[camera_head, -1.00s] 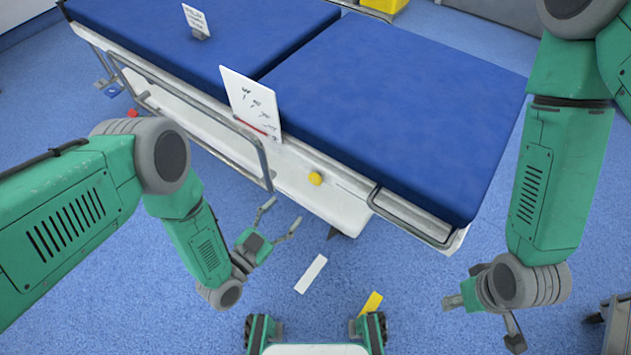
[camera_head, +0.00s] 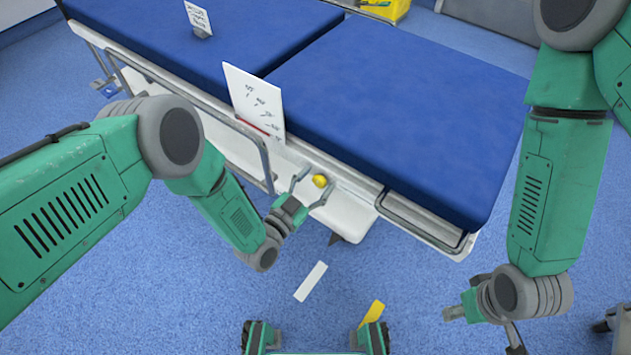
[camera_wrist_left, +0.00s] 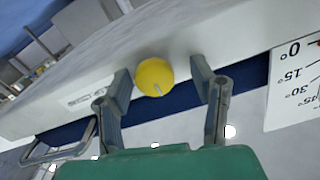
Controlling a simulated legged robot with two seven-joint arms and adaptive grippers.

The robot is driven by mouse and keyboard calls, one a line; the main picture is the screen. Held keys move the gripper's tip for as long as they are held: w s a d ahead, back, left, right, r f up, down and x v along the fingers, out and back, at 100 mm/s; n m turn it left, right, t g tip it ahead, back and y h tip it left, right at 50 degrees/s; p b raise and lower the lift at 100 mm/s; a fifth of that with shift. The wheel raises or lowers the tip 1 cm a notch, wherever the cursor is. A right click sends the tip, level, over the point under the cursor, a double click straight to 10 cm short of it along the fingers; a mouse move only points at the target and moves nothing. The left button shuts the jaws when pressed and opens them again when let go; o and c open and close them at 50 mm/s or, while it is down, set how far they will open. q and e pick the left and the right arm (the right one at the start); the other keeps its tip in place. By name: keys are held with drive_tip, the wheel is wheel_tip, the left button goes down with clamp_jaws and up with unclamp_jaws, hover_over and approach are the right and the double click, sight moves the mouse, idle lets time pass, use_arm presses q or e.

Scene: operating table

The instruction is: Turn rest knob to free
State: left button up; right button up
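The yellow round knob (camera_head: 320,181) sits on the white side of the operating table (camera_head: 345,218). My left gripper (camera_head: 312,190) is open, with one finger on each side of the knob. In the left wrist view its fingers (camera_wrist_left: 160,88) stand apart from the knob, with gaps on both sides. My right gripper (camera_head: 485,328) hangs low at the right, away from the table; its fingers are partly hidden.
A metal side rail (camera_head: 225,135) runs left of the knob and another rail (camera_head: 425,225) lies right of it. A white angle card (camera_head: 254,102) stands above the knob. The floor in front is mostly clear, with a white strip (camera_head: 311,281) and a yellow strip (camera_head: 371,314).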

use_arm(q)
drive_tip(key=shift+d, duration=0.15)
drive_tip(key=c, duration=0.7)
drive_tip(key=shift+d, duration=0.15)
drive_tip(key=shift+c, duration=1.1)
drive_tip(key=shift+d, duration=0.2)
use_arm(e)
drive_tip(key=shift+d+f, duration=0.15)
drive_tip(key=shift+d, duration=0.25)
